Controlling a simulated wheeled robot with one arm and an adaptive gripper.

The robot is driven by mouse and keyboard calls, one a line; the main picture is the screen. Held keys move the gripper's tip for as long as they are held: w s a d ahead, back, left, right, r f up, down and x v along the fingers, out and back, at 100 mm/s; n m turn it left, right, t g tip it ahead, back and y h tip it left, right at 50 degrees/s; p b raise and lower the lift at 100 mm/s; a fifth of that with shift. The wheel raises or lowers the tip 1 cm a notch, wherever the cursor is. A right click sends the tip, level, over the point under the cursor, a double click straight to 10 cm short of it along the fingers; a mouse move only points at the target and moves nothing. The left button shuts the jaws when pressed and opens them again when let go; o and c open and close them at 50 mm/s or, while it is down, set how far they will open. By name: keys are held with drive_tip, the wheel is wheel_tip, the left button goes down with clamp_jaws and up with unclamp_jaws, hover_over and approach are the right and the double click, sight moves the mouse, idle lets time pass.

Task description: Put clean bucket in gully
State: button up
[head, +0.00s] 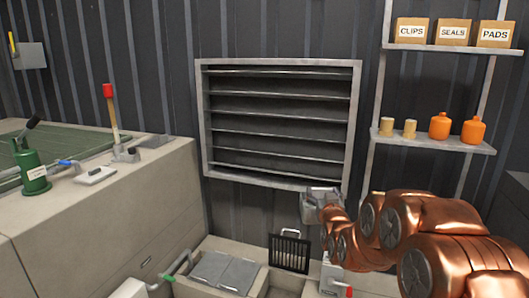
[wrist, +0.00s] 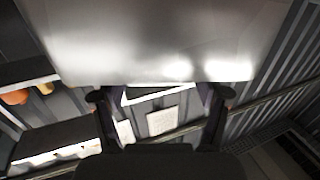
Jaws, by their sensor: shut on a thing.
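My gripper (wrist: 161,94) shows in the wrist view with its two dark fingers apart, one on each side. A large pale metallic thing, which looks like the bucket (wrist: 160,40), fills the top of that view against the fingertips, and the gripper is shut on it. In the head view a small grey metal shape (head: 318,203) is at the end of my copper arm, in front of the louvre's lower right corner; I cannot tell how much of it is bucket. The gully (head: 258,284) looks to be the pale-walled floor trough below and left, with grey plates (head: 225,272) in it.
A black grate (head: 290,252) with a handle stands upright at the trough's right. A white box (head: 333,277) with a red handle is right of it. A bench (head: 110,215) with a green pump (head: 32,170) is at left. Shelves (head: 435,142) hold orange bottles at right.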

wheel_tip(320, 180, up, 26)
drive_tip(key=p, duration=2.4)
drive_tip(key=shift+a, duration=0.15)
